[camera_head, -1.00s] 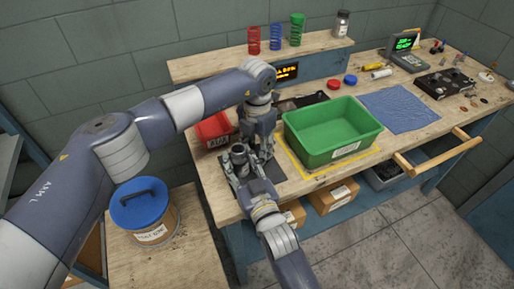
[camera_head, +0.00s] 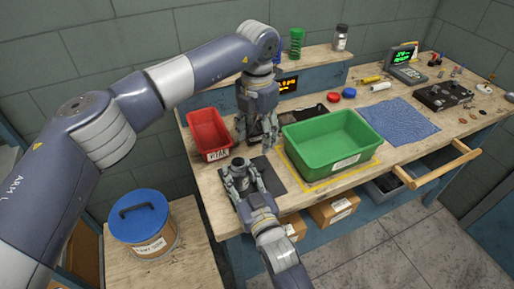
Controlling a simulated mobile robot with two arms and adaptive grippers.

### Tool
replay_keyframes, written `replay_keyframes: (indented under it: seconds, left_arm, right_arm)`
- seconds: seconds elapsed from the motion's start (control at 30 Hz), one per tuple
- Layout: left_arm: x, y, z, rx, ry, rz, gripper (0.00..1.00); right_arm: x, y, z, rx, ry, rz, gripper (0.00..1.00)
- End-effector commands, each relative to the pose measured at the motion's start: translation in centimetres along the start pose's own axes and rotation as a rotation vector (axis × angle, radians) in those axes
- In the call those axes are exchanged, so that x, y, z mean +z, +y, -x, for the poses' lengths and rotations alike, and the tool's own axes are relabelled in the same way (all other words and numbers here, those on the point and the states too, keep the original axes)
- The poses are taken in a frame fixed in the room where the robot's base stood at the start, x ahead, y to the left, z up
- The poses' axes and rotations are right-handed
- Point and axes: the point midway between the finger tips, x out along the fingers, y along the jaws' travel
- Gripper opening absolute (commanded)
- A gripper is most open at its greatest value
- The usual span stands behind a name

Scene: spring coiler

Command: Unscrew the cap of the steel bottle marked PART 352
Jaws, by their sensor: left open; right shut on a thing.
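A dark grey metal bottle (camera_head: 238,168) stands upright at the front left of the workbench, partly hidden by my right gripper. Its top shows as a dark round rim. I cannot tell whether the cap is on it, and no PART 352 marking is readable. My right gripper (camera_head: 242,183) comes from below in the picture and is shut around the bottle's body. My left gripper (camera_head: 256,143) points down behind and slightly right of the bottle, apart from it. It is open, with nothing visible between its fingers.
A red bin (camera_head: 209,129) is left of my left gripper; a green bin (camera_head: 330,152) is to its right, on a yellow outline. A blue mat (camera_head: 398,121) and an open drawer (camera_head: 437,163) lie farther right. A blue-lidded tub (camera_head: 140,213) stands on the lower left table.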

Motion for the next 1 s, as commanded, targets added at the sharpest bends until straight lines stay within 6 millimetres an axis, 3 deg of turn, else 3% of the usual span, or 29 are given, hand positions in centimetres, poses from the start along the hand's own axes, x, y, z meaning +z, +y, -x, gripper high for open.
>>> replay_keyframes:
  seconds: [0.13, 0.43, 0.47, 0.57, 1.0]
  left_arm:
    - [0.0, 0.0, 1.4, 0.0, 0.0, 0.0, 0.53]
    - [0.0, 0.0, 1.7, -0.001, 0.001, -0.001, 0.53]
    - [0.0, 0.0, 1.6, -0.001, 0.001, -0.001, 0.53]
    - [0.0, 0.0, 1.6, -0.001, 0.001, -0.001, 0.53]
    - [0.0, 0.0, 1.6, 0.0, 0.001, -0.001, 0.53]
  right_arm:
    - [0.1, 0.0, 0.0, 0.0, -0.003, 0.0, 0.0]
    - [0.1, 0.0, 0.0, 0.0, -0.002, 0.0, 0.0]
    - [0.1, 0.0, 0.0, 0.0, -0.002, 0.0, 0.41]
    - [0.1, 0.0, 0.0, 0.0, -0.002, 0.0, 0.62]
    - [0.1, 0.0, 0.6, 0.0, -0.001, 0.0, 0.62]
